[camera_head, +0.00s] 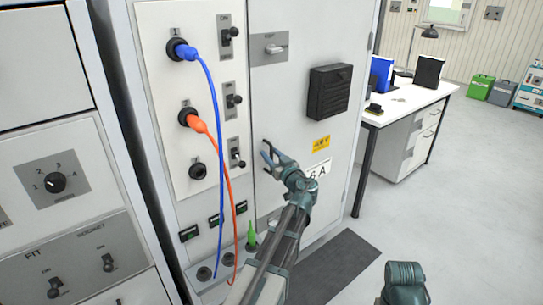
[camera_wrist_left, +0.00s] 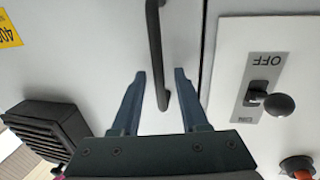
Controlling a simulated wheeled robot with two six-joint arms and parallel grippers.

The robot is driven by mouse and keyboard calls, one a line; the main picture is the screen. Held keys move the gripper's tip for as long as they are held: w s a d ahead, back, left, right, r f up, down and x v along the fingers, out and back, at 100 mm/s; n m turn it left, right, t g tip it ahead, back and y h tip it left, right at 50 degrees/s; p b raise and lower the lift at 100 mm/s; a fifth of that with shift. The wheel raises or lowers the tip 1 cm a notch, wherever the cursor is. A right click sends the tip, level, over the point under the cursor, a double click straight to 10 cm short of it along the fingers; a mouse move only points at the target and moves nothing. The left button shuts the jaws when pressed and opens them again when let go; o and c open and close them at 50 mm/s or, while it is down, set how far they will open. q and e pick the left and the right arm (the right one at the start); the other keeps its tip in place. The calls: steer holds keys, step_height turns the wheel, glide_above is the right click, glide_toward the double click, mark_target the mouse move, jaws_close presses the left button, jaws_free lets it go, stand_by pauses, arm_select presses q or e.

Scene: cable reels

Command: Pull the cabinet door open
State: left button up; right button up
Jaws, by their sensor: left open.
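The cabinet door (camera_head: 345,40) is a light grey panel with a black vent, and it looks shut. In the left wrist view the door (camera_wrist_left: 100,45) carries a dark bar handle (camera_wrist_left: 155,45). My left gripper (camera_head: 267,152) is in front of the door near its left edge. It is open, and in the wrist view the lower end of the handle shows between its two fingers (camera_wrist_left: 160,75). I cannot tell whether they touch it. In the head view the handle is hard to make out at the gripper. My right gripper is not in view.
Left of the door, a panel (camera_head: 160,35) has switches and plugged blue (camera_head: 208,85) and orange (camera_head: 225,165) cables. A black switch knob (camera_wrist_left: 279,104) is right of the fingers in the wrist view. A white desk (camera_head: 415,98) stands right; a dark mat (camera_head: 335,270) lies on otherwise open floor.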

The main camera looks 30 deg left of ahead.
arm_select(q)
jaws_close()
stand_by(1.3)
